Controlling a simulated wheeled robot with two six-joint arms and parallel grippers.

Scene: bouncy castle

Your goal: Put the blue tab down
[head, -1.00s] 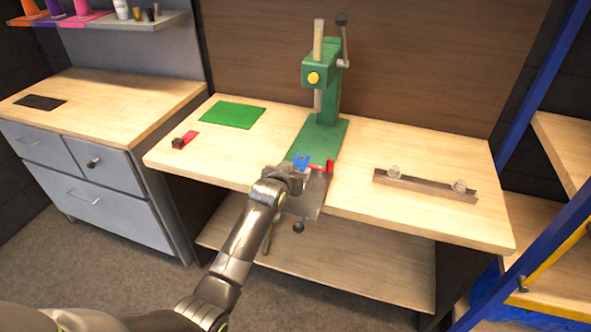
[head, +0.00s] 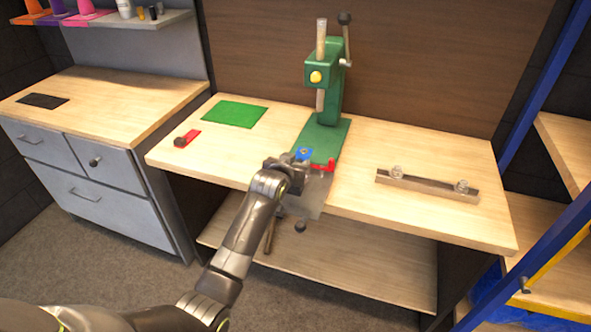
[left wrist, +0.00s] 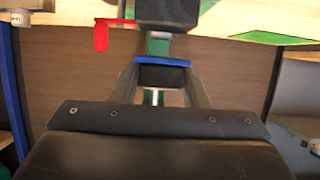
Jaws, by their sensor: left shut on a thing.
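My left gripper (head: 294,160) is over the front middle of the workbench, in front of the green press (head: 323,85). It is shut on the blue tab (head: 303,153), a small flat blue piece with a darker spot. In the left wrist view the blue tab (left wrist: 160,61) shows as a thin blue strip between my two fingers. In the head view it overlaps the front of the press's green base; I cannot tell whether it touches anything below. My right gripper is out of view.
A red piece (head: 331,164) is just right of my gripper. A green mat (head: 234,113) and a red tab with a dark knob (head: 187,139) lie on the left of the bench (head: 400,150). A metal bar with two knobs (head: 427,186) lies on the right.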

